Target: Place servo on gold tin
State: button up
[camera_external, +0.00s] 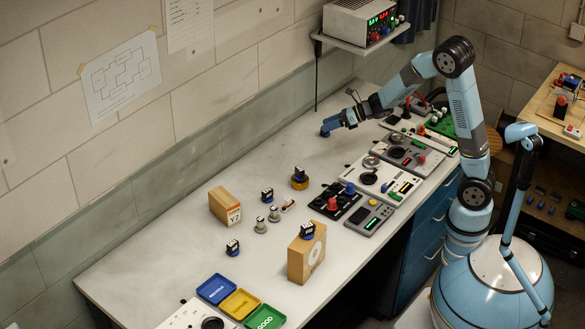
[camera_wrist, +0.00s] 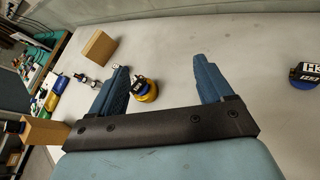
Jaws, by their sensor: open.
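The gold tin (camera_external: 299,183) stands on the bench mid-picture in the external view. A dark servo with a white label (camera_external: 298,172) appears to rest on top of it. In the wrist view, the tin (camera_wrist: 148,94) and servo (camera_wrist: 138,83) show between my fingers' outlines, beyond and apart from them. My gripper (camera_external: 328,124) is open and empty, low over the bench to the tin's upper right; its fingers frame the wrist view (camera_wrist: 160,75). A labelled block with a blue base (camera_wrist: 305,80) stands right of my fingers in the wrist view.
Cardboard boxes (camera_external: 222,205) (camera_external: 300,262) stand left of and in front of the tin. Other servo-like blocks (camera_external: 267,195) (camera_external: 232,247) stand nearby. Blue, yellow and green trays (camera_external: 265,317) lie at the front. Panels (camera_external: 385,180) line the right edge. Bare bench lies between gripper and tin.

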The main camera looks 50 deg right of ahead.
jog(key=s+d+r+m+t+h, duration=0.1)
jog(key=s+d+r+m+h, duration=0.85)
jog(key=m, duration=1.15)
jog(key=s+r+m+g+y, duration=0.1)
jog(key=s+m+g, duration=0.4)
jog(key=s+m, duration=1.4)
jog(key=s+r, duration=0.1)
jog(key=s, duration=0.6)
jog(key=shift+s+r+g, duration=0.15)
jog(key=shift+r+g, duration=0.05)
jog(key=shift+g, duration=0.1)
